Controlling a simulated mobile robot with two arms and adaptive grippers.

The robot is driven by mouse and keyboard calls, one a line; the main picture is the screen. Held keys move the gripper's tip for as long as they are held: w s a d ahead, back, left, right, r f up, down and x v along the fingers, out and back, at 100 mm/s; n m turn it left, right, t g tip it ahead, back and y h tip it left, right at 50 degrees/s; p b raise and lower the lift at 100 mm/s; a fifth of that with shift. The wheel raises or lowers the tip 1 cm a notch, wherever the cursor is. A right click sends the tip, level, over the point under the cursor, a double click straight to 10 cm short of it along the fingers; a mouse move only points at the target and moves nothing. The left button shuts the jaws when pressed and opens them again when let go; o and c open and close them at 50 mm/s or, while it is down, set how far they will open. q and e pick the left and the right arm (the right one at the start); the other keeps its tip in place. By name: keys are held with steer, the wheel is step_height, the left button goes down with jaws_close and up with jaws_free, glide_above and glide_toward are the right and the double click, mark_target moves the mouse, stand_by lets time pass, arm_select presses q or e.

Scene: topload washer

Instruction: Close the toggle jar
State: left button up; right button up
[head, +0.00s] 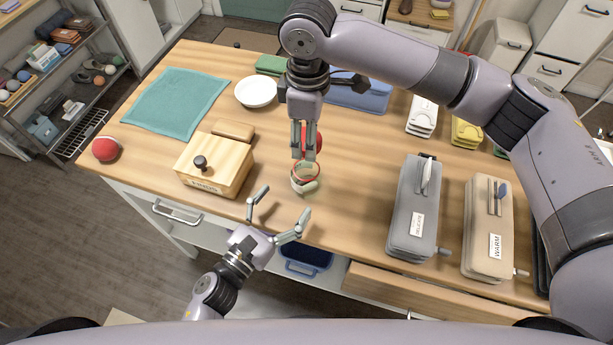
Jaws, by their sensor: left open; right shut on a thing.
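The toggle jar (305,186) stands on the wooden counter near its front middle, a small pale round jar with a red ring at its top. A red rounded part, which looks like its raised lid (318,140), shows just above and behind the jar. My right gripper (304,158) points down from above, its fingers closed on that red part right over the jar's rim. The fingers hide part of the lid and its hinge. My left gripper (287,199) is open and empty, low at the counter's front edge, with its fingers spread just short of the jar.
A wooden box (218,170) with a dark knob stands left of the jar. A white bowl (256,92), a teal cloth (178,102) and a red ball (106,148) lie farther left. Grey (408,215) and beige (484,230) cases stand right. Counter between jar and grey case is clear.

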arm_select(q)
steer(key=x, duration=0.9)
steer(key=shift+w, duration=0.15)
steer(key=shift+c, duration=0.6)
steer(key=c, duration=1.7)
arm_select(e)
glide_above(306, 175)
steer(key=w, duration=0.3)
steer(key=shift+s+d+f, duration=0.1)
steer(key=shift+f, duration=1.15)
steer(key=shift+s+d+f, duration=0.1)
steer(key=shift+f, duration=1.15)
steer(key=shift+f, duration=0.85)
steer(key=shift+f, duration=0.6)
